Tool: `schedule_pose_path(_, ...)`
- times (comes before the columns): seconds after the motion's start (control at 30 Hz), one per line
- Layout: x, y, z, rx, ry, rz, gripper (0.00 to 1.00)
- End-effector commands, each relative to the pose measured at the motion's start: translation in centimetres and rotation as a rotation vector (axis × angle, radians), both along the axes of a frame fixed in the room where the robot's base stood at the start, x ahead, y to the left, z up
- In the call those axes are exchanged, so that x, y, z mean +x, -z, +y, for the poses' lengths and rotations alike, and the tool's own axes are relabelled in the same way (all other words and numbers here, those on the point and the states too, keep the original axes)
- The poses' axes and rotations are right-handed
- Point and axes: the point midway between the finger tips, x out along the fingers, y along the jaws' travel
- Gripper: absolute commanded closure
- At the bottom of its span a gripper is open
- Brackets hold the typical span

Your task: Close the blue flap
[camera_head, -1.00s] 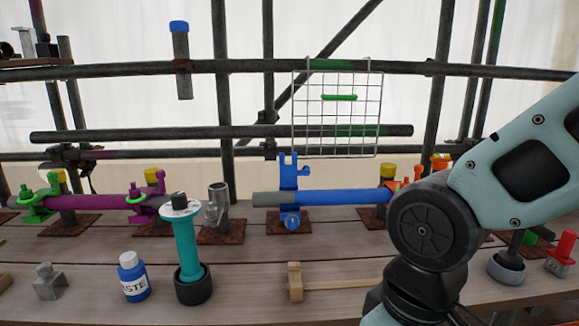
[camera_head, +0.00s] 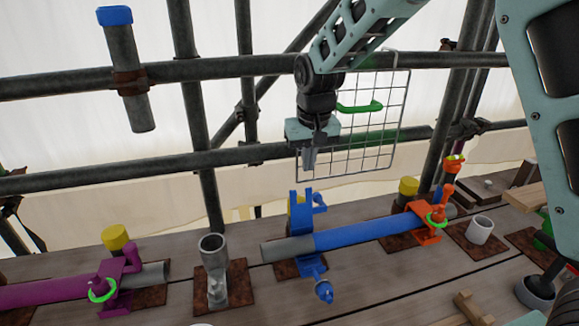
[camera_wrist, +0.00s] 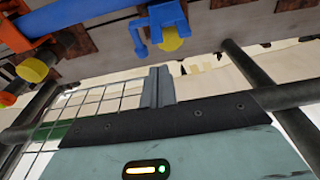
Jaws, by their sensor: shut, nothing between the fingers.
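The blue flap (camera_head: 297,212) stands upright, open, on the blue clamp around the scaffold tube (camera_head: 365,233). A blue bolt with a nut (camera_head: 323,288) hangs out on the clamp's near side. In the wrist view the blue flap (camera_wrist: 166,18) is near the top, with a yellow cap (camera_wrist: 171,40) by it. My gripper (camera_head: 309,166) points down, above and apart from the flap, in front of the wire mesh panel. Its fingers are together and empty; they also show in the wrist view (camera_wrist: 158,86).
An orange clamp (camera_head: 430,220) grips the tube's right end. A grey cup-like holder (camera_head: 213,270) stands left of the blue clamp, and a purple clamp (camera_head: 120,280) is farther left. The mesh panel (camera_head: 375,135) and horizontal pipes (camera_head: 210,68) are close to my arm.

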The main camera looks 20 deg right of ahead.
Motion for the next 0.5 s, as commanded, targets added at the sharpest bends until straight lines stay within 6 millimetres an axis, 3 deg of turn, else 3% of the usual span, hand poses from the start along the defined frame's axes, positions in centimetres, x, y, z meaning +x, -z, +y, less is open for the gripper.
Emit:
schedule_pose_path(0.23,1.0,0.7,-0.6,-0.01,0.016,-0.004,1.0)
schedule_pose_path(0.5,1.7,5.6,-0.6,-0.011,0.016,0.0,1.0)
